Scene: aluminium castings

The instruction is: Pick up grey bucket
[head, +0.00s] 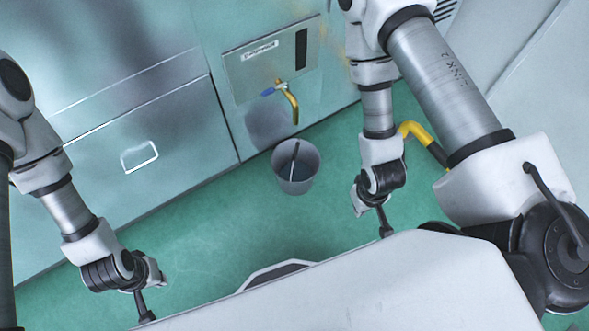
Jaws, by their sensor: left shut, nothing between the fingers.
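The grey bucket (297,187) stands upright on the green floor, below a yellow tap in the middle of the head view. A dark rod-like thing (290,161) stands inside it, leaning on the rim. My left gripper (142,308) is at the lower left, shut and empty, well apart from the bucket. My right gripper (385,230) is to the right of and below the bucket in the picture, apart from it. Its fingertips are small and close to my own body's edge, so whether it is open or shut is unclear.
The yellow tap (290,103) with a blue lever sticks out of a metal panel (252,72) above the bucket. Pale cabinets (110,110) line the back and left. A yellow and black pipe-like thing (418,133) is behind my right arm. Green floor (225,230) left of the bucket is clear.

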